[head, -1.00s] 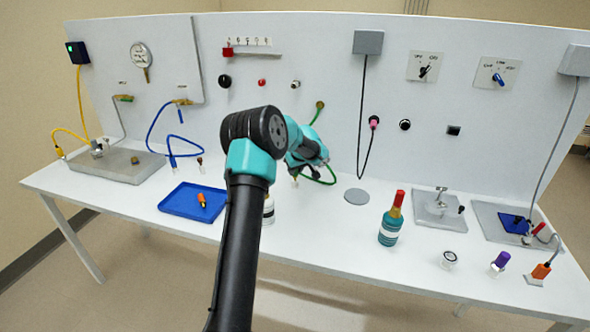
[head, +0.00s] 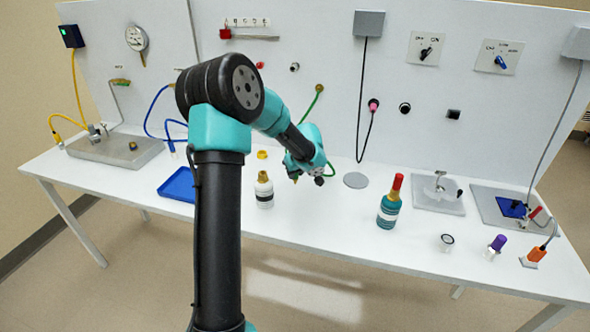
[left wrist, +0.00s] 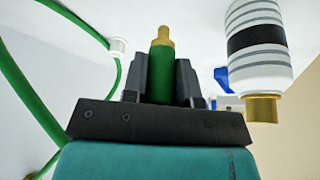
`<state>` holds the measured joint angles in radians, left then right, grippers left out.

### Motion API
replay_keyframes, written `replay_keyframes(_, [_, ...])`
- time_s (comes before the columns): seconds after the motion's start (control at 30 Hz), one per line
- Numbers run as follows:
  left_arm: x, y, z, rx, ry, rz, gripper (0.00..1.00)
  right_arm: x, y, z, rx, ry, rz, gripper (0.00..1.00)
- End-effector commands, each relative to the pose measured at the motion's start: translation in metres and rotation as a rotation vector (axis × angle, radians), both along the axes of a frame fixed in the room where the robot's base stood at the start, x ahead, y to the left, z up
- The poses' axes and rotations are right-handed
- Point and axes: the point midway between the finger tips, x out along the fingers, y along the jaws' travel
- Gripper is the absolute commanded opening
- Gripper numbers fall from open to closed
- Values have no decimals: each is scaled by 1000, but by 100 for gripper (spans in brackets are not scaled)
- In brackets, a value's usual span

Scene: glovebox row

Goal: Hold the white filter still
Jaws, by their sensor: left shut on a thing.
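The white filter (head: 264,192) stands upright on the bench in the head view, with a brass top and a dark band. It also shows large at the upper right of the left wrist view (left wrist: 258,75), beside my jaws and apart from them. My left gripper (head: 308,179) is just right of the filter. In the left wrist view my left gripper (left wrist: 161,78) is shut on a green hose fitting (left wrist: 161,65) with a brass tip. The green hose (head: 313,105) hangs from the wall panel. My right gripper is not in view.
A blue tray (head: 177,187) is left of my arm, partly hidden by it. A teal bottle with a red top (head: 389,203) stands to the right. A grey disc (head: 355,180) lies behind it. The front middle of the bench (head: 330,225) is clear.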

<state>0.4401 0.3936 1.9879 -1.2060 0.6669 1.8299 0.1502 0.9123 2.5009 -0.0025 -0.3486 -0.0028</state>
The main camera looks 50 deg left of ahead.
Motion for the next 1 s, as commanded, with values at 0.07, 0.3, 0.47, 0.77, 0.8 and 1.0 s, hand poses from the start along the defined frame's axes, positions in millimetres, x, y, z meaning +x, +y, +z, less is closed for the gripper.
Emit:
replay_keyframes(0.07, [0,0,0,0,0,0,0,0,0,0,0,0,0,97])
replay_keyframes(0.3, [0,0,0,0,0,-1,0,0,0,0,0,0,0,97])
replay_keyframes(0.47, [1,-1,1,0,0,-5,0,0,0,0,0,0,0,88])
replay_keyframes(0.77, [28,-59,23,0,-3,-195,0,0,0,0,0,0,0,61])
replay_keyframes(0.8, [34,-73,29,1,-4,-245,0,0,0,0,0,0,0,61])
replay_keyframes(1.0, [57,-158,62,2,-4,-524,0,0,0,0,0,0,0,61])
